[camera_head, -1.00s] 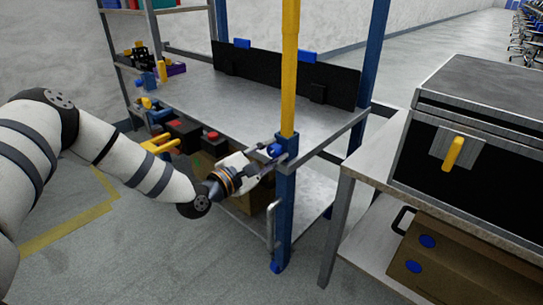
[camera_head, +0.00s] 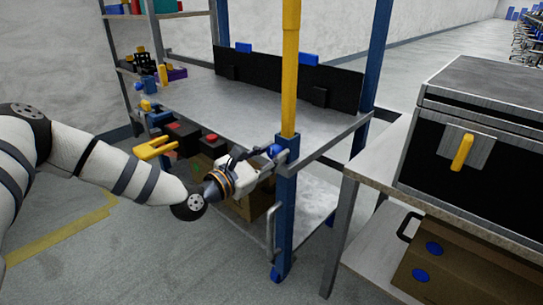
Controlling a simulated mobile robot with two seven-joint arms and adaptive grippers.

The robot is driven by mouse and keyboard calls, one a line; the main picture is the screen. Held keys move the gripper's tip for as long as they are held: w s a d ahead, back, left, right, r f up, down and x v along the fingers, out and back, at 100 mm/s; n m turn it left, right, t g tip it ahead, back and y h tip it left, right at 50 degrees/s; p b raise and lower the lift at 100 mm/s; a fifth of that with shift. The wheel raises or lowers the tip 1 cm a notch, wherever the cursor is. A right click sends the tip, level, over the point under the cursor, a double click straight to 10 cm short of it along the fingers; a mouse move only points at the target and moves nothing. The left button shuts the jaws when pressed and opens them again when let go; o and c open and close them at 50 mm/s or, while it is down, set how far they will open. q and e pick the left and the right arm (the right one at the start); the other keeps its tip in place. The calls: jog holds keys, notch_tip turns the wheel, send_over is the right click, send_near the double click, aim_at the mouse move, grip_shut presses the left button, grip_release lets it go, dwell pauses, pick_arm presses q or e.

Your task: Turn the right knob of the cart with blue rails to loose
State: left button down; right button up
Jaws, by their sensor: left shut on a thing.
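The cart with blue rails (camera_head: 285,205) stands in the middle, with a grey metal top and a yellow upright (camera_head: 290,70) at its near right corner. The right knob (camera_head: 274,151) is blue and sits at that corner, beside the blue post. My left gripper (camera_head: 265,160) reaches in from the left and is shut on the knob, whose surface is partly hidden by the fingers. My right gripper is not in view.
Dark boxes with red buttons (camera_head: 211,138) and a yellow fork-shaped part (camera_head: 155,147) sit along the cart's front edge. A table with a black case (camera_head: 480,150) stands at the right. A cardboard box (camera_head: 255,198) is on the cart's lower shelf.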

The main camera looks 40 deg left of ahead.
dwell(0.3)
pick_arm(q)
jog(key=c, duration=1.2)
grip_release()
jog(key=shift+c, duration=0.2)
jog(key=s, duration=1.2)
jog(key=shift+a, duration=0.45)
